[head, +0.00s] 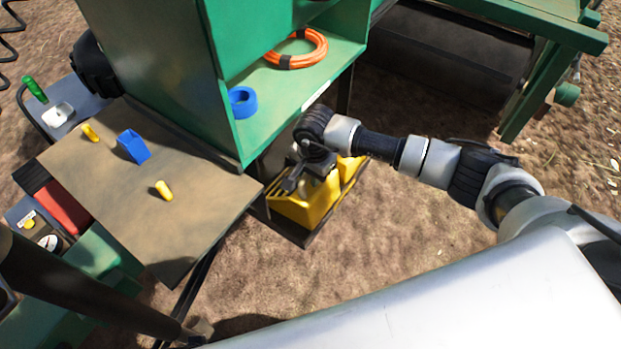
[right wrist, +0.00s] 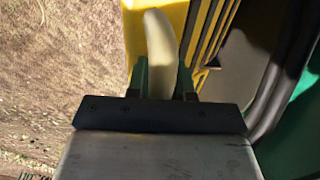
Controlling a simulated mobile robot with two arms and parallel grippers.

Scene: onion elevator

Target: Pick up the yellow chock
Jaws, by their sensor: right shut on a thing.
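The yellow chock (head: 303,207) stands on a dark low platform below the green shelf unit in the head view. A second yellow part (head: 350,168) shows just behind it. My right gripper (head: 306,182) is over the chock's top. In the right wrist view its fingers (right wrist: 163,80) are shut on a pale, curved handle (right wrist: 160,38), with the chock's yellow body (right wrist: 132,30) behind it. The gripper hides part of the chock's top. I cannot tell whether the chock is lifted off the platform. My left gripper is not in view.
The green shelf (head: 263,112) holds an orange cable coil (head: 313,43) and a blue tape roll (head: 243,101). Left of the chock is a brown table (head: 105,190) with a blue box (head: 133,146) and small yellow pieces. Bare ground (head: 400,235) lies open to the right.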

